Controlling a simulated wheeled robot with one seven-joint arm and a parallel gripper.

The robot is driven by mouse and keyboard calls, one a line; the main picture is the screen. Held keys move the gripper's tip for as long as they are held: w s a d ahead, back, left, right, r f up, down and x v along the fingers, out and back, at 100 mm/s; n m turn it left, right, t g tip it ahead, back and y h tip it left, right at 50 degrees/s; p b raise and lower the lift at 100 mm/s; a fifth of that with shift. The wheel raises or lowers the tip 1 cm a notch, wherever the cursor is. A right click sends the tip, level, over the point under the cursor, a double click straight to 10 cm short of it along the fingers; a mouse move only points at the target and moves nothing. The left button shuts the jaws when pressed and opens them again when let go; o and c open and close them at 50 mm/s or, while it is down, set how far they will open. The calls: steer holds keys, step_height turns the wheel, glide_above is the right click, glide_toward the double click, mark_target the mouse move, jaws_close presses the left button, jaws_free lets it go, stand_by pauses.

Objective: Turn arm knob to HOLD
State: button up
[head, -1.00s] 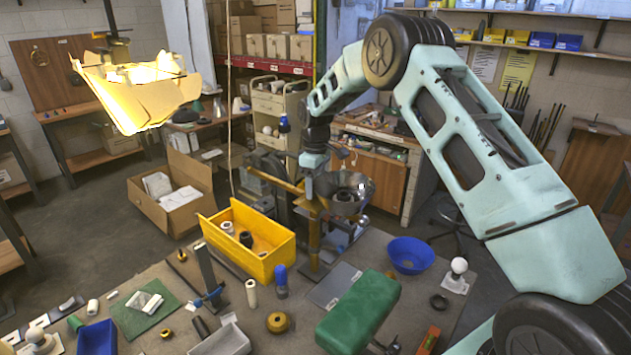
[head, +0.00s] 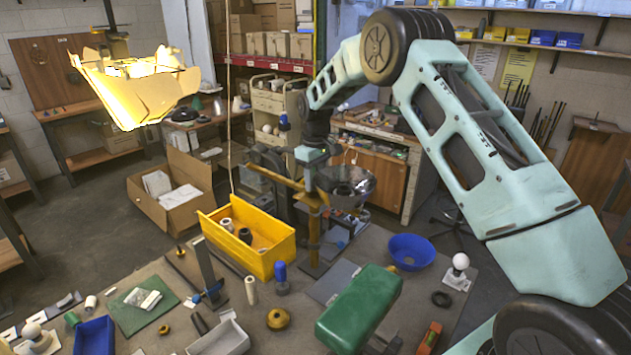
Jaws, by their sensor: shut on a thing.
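A brass-yellow lamp stand (head: 313,235) rises from a plate on the bench in the head view, with a yellow arm (head: 275,178) reaching left from near its top. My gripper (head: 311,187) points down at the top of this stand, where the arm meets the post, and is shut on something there. The gripper covers the arm knob, so its pointer and any HOLD mark cannot be read. A shiny metal bowl-shaped part (head: 350,183) is just right of the gripper.
A yellow bin (head: 262,262) with small parts stands left of the lamp stand. A blue bottle (head: 281,278), a green padded block (head: 360,305) and a blue bowl (head: 411,251) stand around it. A lit lamp shade (head: 135,90) hangs at the upper left.

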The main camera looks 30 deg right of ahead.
steer(key=shift+r, duration=0.1)
steer(key=o, duration=1)
step_height(320, 180, up, 17)
steer(key=b, duration=0.4)
steer(key=shift+r+b, duration=0.15)
steer(key=shift+b, duration=0.25)
